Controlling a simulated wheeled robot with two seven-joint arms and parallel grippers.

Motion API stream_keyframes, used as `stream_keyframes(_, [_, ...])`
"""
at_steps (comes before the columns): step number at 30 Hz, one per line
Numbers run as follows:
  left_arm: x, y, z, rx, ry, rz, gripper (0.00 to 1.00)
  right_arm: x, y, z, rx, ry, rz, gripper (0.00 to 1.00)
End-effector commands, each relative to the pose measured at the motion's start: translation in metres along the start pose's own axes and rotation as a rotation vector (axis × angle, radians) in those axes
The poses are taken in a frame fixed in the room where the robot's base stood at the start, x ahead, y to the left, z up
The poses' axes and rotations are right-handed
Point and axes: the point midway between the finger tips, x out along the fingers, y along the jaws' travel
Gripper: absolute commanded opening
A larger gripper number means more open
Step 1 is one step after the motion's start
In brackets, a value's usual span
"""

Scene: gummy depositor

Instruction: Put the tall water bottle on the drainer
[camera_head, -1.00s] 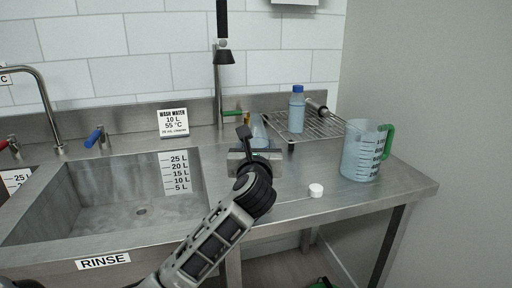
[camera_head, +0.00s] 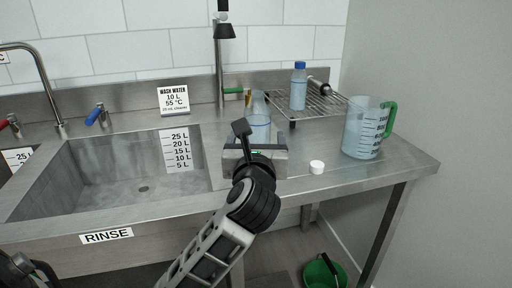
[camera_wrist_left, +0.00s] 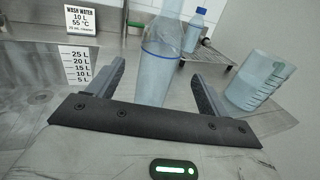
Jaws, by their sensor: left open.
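A tall, clear bluish bottle (camera_head: 259,118) stands upright on the steel counter, right of the sink; no cap shows on it in the head view. In the left wrist view the bottle (camera_wrist_left: 160,65) rises between the two fingers, with gaps on both sides, and its top is cut off. My left gripper (camera_head: 254,150) is open in front of the bottle, hiding its lower part. The wire drainer (camera_head: 325,105) is behind and to the right. A smaller bottle with a blue cap (camera_head: 299,86) stands on it. My right gripper is not in view.
A measuring jug with a green handle (camera_head: 362,130) stands right of the drainer. A white cap (camera_head: 317,167) lies on the front counter. The rinse sink (camera_head: 120,165) is at left, a sign (camera_head: 173,101) behind it. A green bucket (camera_head: 318,272) is on the floor.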

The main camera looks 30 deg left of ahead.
Motion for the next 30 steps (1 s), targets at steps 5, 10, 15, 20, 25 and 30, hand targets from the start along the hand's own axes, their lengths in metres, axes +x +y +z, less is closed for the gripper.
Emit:
stream_keyframes(5, [-0.024, 0.000, -0.001, 0.000, 0.000, 0.000, 0.79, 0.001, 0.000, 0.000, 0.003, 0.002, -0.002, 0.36])
stream_keyframes(10, [-0.032, 0.000, 0.000, 0.000, 0.000, 0.000, 0.79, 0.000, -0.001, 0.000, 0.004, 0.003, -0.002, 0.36])
stream_keyframes(15, [-0.034, 0.004, 0.002, 0.075, -0.060, 0.020, 0.79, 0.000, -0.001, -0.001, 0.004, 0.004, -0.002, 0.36])
stream_keyframes(20, [-0.054, 0.008, 0.011, 0.456, -0.320, 0.070, 0.79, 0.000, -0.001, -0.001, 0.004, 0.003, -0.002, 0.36])
stream_keyframes(25, [-0.105, -0.035, -0.010, 1.164, -0.666, 0.020, 0.79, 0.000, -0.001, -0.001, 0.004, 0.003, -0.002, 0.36])
stream_keyframes(30, [-0.165, -0.085, -0.110, 1.932, -0.958, -0.227, 0.79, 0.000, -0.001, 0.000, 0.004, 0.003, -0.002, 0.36])
